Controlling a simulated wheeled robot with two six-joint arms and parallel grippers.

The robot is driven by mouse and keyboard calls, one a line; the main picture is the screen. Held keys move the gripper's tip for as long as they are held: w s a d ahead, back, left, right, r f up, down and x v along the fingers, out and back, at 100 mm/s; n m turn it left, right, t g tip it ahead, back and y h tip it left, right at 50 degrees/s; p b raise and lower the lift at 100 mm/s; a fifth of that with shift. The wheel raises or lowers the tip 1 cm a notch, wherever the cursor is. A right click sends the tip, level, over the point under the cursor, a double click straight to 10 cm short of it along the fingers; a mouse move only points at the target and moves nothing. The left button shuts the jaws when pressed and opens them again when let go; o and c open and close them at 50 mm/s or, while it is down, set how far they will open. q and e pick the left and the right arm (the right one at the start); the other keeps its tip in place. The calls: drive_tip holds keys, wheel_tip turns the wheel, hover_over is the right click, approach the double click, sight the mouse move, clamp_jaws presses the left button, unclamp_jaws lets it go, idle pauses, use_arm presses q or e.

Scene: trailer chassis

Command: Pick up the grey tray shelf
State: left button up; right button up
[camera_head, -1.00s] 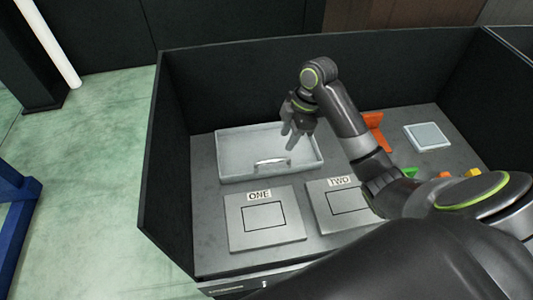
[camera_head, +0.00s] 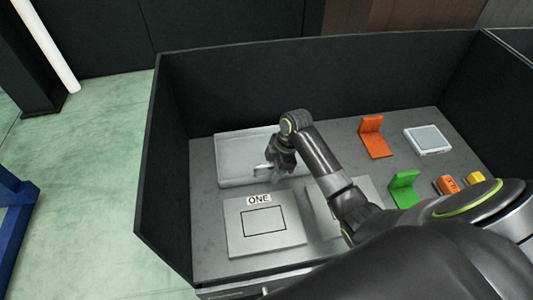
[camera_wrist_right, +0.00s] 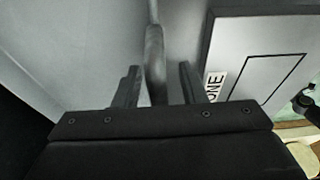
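The grey tray shelf (camera_head: 236,158) is a shallow grey tray lying at the back left of the worktop, with a metal handle on its front side. My right gripper (camera_head: 275,172) is down at the handle and hides part of it and the tray's right side. In the right wrist view the handle (camera_wrist_right: 155,50) runs between the two fingers of the right gripper (camera_wrist_right: 160,84). The fingers are apart, with a gap on both sides of the handle. My left gripper is not in view.
A plate marked ONE (camera_head: 262,228) lies in front of the tray; a second plate is partly behind my arm. An orange bracket (camera_head: 375,138), green bracket (camera_head: 404,190), pale square block (camera_head: 427,140), orange block (camera_head: 447,185) and yellow block (camera_head: 476,178) are at right. Dark walls enclose the worktop.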

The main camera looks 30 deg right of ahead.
drive_tip(key=shift+a+f, duration=0.1)
drive_tip(key=shift+f, duration=0.2)
clamp_jaws()
drive_tip(key=shift+r, duration=0.1)
drive_tip(key=shift+r, duration=0.1)
